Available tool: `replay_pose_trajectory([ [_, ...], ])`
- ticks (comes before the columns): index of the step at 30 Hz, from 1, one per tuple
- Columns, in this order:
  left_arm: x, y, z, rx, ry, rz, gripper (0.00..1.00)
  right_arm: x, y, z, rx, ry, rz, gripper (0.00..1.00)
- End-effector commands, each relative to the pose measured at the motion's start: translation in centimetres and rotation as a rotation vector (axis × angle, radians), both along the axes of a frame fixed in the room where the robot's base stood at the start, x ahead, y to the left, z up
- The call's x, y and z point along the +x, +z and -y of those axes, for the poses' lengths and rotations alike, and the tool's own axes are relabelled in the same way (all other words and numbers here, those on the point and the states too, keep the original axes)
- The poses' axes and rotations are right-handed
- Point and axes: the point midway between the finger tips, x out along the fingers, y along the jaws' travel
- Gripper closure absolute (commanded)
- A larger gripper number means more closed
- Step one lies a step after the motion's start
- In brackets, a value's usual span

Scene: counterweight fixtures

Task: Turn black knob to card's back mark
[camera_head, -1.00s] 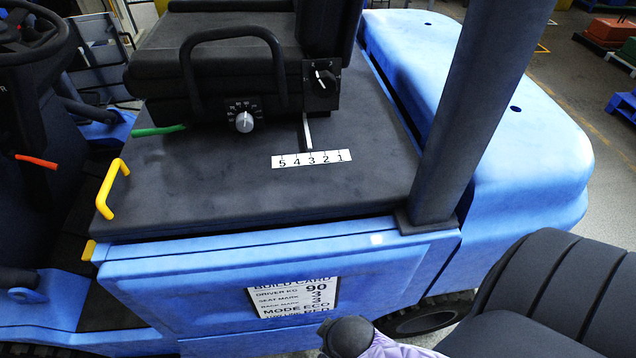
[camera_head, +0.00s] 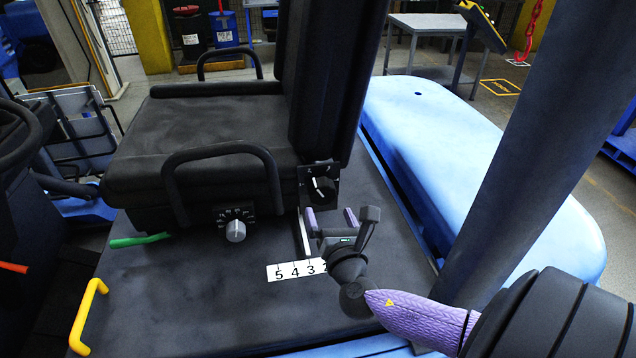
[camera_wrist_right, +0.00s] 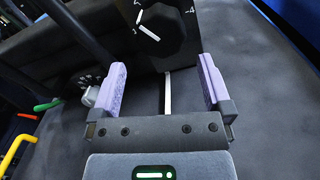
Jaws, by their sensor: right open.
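The black knob (camera_head: 323,186) with a white pointer line sits on a dark plate at the lower side of the seat back. In the right wrist view the black knob (camera_wrist_right: 165,27) is ahead of the fingertips, its line pointing up and left, with marks around it. My right gripper (camera_head: 331,218) is open and empty just below the knob, apart from it. Its two purple fingers (camera_wrist_right: 162,78) stand wide apart. My left gripper is not in view.
A silver knob (camera_head: 235,231) is on the seat base to the left. A number strip (camera_head: 295,271) lies on the deck, partly hidden by my right gripper. A seat handle (camera_head: 222,152), yellow handle (camera_head: 87,317) and green lever (camera_head: 140,240) are nearby. A dark post (camera_head: 530,130) stands at right.

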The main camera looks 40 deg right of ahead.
Motion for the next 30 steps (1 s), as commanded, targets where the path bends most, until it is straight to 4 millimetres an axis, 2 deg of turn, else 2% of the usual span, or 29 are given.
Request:
replay_pose_trajectory([
  [3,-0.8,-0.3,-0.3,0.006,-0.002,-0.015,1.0,2.6,0.1,1.4,0.0,-0.003,0.004,0.0],
  [9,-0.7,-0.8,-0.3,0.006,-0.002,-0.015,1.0,5.6,-0.1,2.9,0.005,-0.003,0.004,0.0],
  [15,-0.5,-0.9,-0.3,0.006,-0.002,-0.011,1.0,6.8,0.0,3.4,0.007,-0.003,0.002,0.0],
  [22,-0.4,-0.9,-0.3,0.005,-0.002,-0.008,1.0,6.8,0.0,3.5,0.008,-0.003,0.002,0.0],
  [30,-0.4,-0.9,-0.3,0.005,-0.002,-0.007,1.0,6.8,0.0,3.5,0.008,-0.003,0.002,0.57],
])
